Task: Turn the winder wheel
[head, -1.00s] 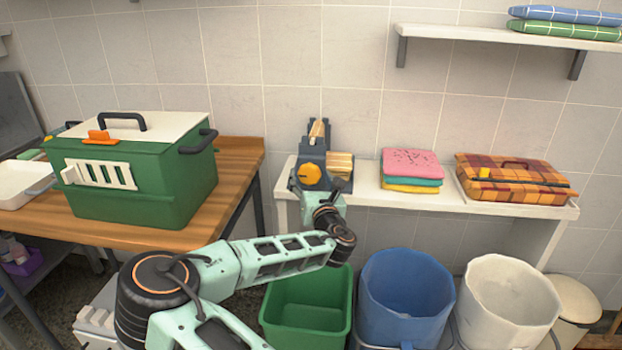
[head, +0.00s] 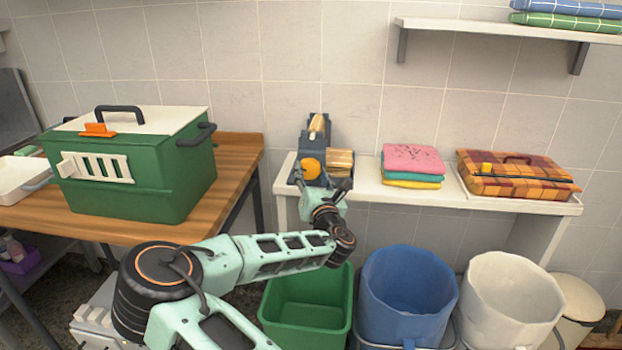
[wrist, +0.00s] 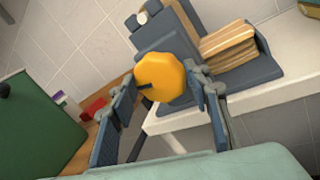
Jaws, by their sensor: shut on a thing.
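The winder (head: 315,127) is a dark blue-grey device at the left end of the white wall shelf; it also shows in the wrist view (wrist: 177,35). Its yellow-orange winder wheel (head: 309,168) faces me, and in the wrist view the wheel (wrist: 160,72) has a lobed edge and a dark mark on its face. My gripper (wrist: 161,80) has one finger on each side of the wheel and is shut on it. In the head view my gripper (head: 322,186) covers the wheel's lower part.
Tan striped material (head: 340,162) sits beside the wheel. Folded towels (head: 412,165) and a plaid case (head: 512,175) lie further right on the shelf. Green (head: 307,312), blue (head: 406,298) and white bins (head: 510,310) stand below. A green kennel (head: 130,175) stands on the wooden table at left.

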